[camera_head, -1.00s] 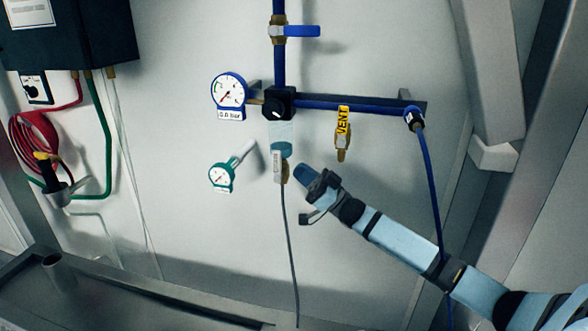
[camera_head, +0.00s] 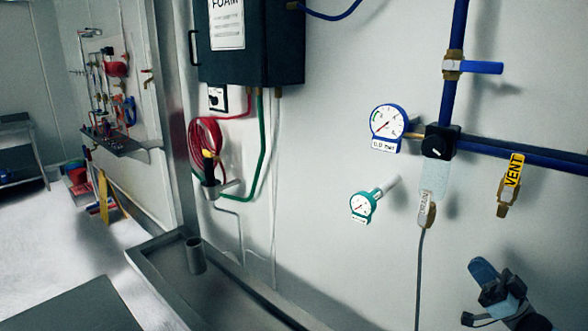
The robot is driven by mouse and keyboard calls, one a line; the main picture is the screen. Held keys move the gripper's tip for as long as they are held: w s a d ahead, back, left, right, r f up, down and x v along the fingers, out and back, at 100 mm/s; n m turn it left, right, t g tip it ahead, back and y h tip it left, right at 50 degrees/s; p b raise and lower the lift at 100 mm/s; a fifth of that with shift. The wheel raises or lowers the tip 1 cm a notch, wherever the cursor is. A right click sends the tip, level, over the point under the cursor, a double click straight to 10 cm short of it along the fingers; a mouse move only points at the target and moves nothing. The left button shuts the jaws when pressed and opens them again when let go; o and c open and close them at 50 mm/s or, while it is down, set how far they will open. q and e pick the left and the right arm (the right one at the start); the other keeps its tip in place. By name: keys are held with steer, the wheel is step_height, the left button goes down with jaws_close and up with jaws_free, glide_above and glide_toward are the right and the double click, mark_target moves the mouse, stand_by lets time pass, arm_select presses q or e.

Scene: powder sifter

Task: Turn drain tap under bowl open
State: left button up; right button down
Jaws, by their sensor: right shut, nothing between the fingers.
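The drain tap (camera_head: 427,214) is a small brass tap with a pale tag marked DRAIN. It hangs under the clear, pale bowl (camera_head: 434,181), and a thin grey tube runs down from it. The tag stands nearly upright along the tap; I cannot tell clearly how the tap is set. My right gripper (camera_head: 483,270) is at the lower right, below and to the right of the tap and apart from it. Its blue-tipped fingers are shut and empty. My left gripper is not in view.
A blue pipe with a blue-handled valve (camera_head: 473,67) runs above the black regulator knob (camera_head: 440,142). A blue gauge (camera_head: 388,122) and a green gauge (camera_head: 363,206) sit left of the tap. A brass VENT tap (camera_head: 508,188) hangs to the right. A steel trough (camera_head: 160,262) is at lower left.

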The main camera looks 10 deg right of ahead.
steer(key=s+a+f+m+g+h+p, duration=0.1)
steer(key=s+a+f+m+h, duration=0.3)
steer(key=a+f, duration=0.4)
steer(key=s+a+f+m+g+h+p, duration=0.15)
steer(key=s+a+f+h, duration=0.3)
steer(key=f, duration=0.55)
steer(key=s+a+f+g+h+p, duration=0.1)
steer(key=s+a+f+g, duration=0.2)
steer(key=s+a, duration=0.4)
steer(key=s+a+f+n+g+h+p, duration=0.1)
steer(key=s+a+f+g+h, duration=0.1)
steer(key=s+a+f, duration=0.4)
steer(key=shift+s+a+f+g, duration=0.3)
steer(key=shift+s+a+g, duration=0.5)
steer(key=shift+s, duration=0.1)
